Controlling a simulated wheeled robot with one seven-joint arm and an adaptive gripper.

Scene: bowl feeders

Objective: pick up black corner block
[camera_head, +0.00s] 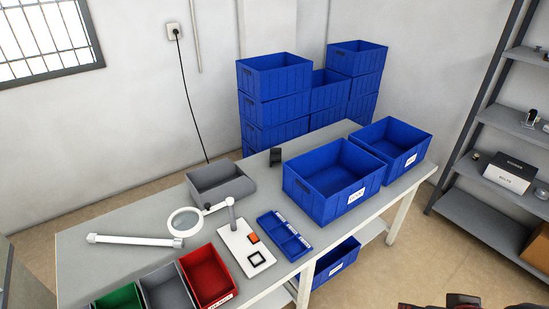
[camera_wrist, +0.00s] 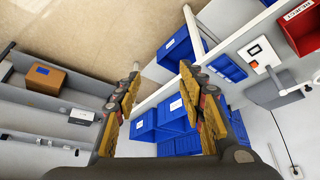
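A small black block (camera_head: 275,156) stands near the back edge of the grey table (camera_head: 130,266), left of the large blue bins. A black square piece (camera_head: 257,258) with a light middle lies on a white board (camera_head: 238,240), beside an orange piece (camera_head: 253,238). I cannot tell for sure which of these is the corner block. My gripper (camera_wrist: 160,68) is open and empty in the wrist view, its fingers well apart and high above the floor, away from the table. Part of my arm shows at the lower right of the head view.
Two blue bins (camera_head: 332,208) stand on the table's right part. A divided blue tray (camera_head: 273,240), grey bin (camera_head: 221,196), ring magnifier (camera_head: 185,222) and red bin (camera_head: 208,290) surround the board. Blue crates (camera_head: 274,76) are stacked behind. A shelf rack (camera_head: 480,125) stands right.

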